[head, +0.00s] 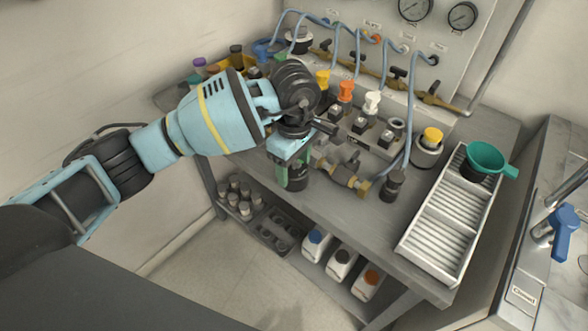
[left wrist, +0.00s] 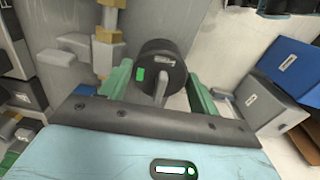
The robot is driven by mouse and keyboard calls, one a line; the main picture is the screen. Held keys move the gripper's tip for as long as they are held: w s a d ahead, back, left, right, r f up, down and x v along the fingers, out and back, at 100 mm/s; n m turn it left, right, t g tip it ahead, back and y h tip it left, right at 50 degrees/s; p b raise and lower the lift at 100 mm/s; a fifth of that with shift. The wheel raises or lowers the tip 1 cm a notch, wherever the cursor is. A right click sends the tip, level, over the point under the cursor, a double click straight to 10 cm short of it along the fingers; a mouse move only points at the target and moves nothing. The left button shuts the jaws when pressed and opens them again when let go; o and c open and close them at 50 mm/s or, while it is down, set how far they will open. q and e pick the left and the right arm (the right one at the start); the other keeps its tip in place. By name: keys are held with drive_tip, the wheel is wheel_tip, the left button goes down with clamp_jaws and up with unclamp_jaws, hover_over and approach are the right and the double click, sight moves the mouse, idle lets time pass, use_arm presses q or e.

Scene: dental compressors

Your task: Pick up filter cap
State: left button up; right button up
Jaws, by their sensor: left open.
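My left gripper (head: 291,172) reaches down at the front edge of the grey bench. It is open. In the left wrist view its two green fingers (left wrist: 160,88) stand apart on either side of a round black part (left wrist: 150,51), which looks like the filter cap. The part has a small green mark and a grey tab on its face. I cannot tell whether either finger touches it. In the head view the dark part (head: 299,181) is partly hidden behind the fingers. My right gripper is in neither view.
Brass valve fittings (head: 345,179) sit just right of the gripper. Colored knobs and blue hoses stand behind. A white ribbed tray (head: 437,235) with a green funnel (head: 486,158) is at right. Bottles (head: 342,263) and cups stand on the lower shelf. Floor in front is clear.

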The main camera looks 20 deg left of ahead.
use_arm(q)
drive_tip(key=shift+f, duration=0.65)
drive_tip(key=shift+c, duration=0.4)
drive_tip(key=c, duration=0.6)
drive_tip(key=shift+r, duration=0.1)
drive_tip(key=shift+r, duration=0.6)
wheel_tip(320, 180, up, 2)
drive_tip(key=shift+r, duration=0.15)
drive_tip(key=s+d, duration=0.2)
drive_tip(key=s, duration=0.2)
drive_tip(key=s+d+r, duration=0.1)
drive_tip(key=s+d, duration=0.1)
drive_tip(key=s, duration=0.3)
drive_tip(key=s+d+b, duration=0.1)
drive_tip(key=s+d, duration=0.1)
drive_tip(key=s, duration=0.3)
drive_tip(key=shift+s+d+r, duration=0.15)
drive_tip(key=shift+s+d, duration=0.1)
drive_tip(key=shift+d, duration=0.15)
